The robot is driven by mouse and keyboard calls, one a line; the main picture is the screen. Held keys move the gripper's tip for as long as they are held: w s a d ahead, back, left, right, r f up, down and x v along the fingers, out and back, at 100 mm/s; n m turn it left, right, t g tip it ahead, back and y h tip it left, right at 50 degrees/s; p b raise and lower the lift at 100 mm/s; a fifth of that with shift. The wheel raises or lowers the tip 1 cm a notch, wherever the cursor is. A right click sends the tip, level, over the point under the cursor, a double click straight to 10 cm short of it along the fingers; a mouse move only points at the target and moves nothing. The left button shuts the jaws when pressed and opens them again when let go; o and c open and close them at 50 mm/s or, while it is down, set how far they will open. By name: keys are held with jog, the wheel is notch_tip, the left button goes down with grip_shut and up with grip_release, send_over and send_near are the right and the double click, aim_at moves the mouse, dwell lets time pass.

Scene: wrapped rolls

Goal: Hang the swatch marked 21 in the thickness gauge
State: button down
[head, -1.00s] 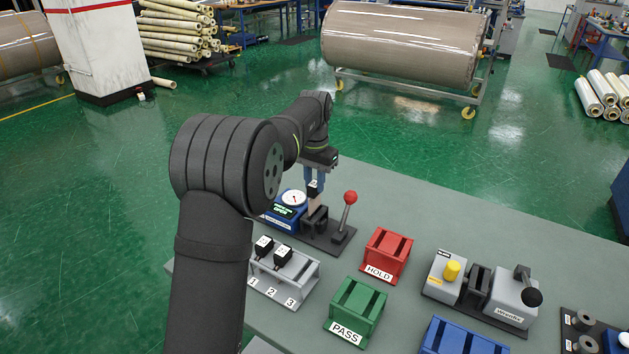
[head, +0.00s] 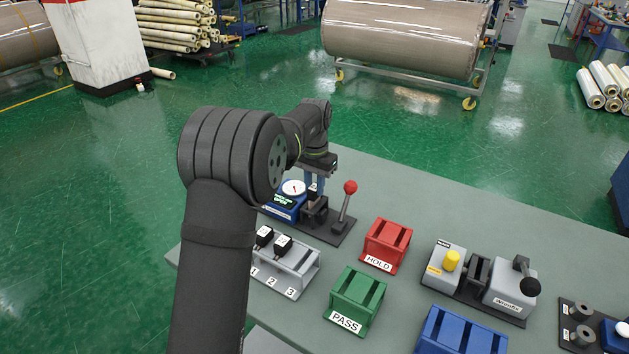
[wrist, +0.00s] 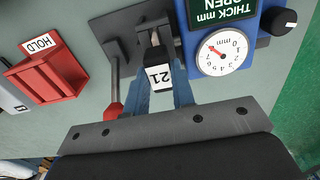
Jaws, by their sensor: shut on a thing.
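My gripper (head: 315,183) is shut on the black-topped holder of the swatch marked 21 (wrist: 158,75). Its blue fingers (wrist: 161,92) stand on either side of the label in the wrist view. The thickness gauge (head: 284,206) has a blue body, a white dial (wrist: 222,50) and a display reading OPEN. The swatch holder is at the gauge's dark slotted block (head: 315,214), right beside the dial. The swatch's lower sheet is hidden, apparently down in the block. I cannot tell whether the holder rests on it.
The gauge's red-knobbed lever (head: 350,188) stands upright just right of my gripper. A grey numbered rack (head: 292,284) holds two other swatches. The red HOLD stand (head: 388,245), green PASS stand (head: 357,300) and a Wrap-side grey fixture (head: 512,291) stand to the right.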

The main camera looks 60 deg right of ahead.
jog(key=shift+f, duration=1.05)
jog(key=c, duration=1.1)
grip_release()
jog(key=shift+c, duration=0.2)
notch_tip(320, 180, up, 18)
jog(key=shift+f, duration=0.25)
jog(key=shift+f, duration=0.1)
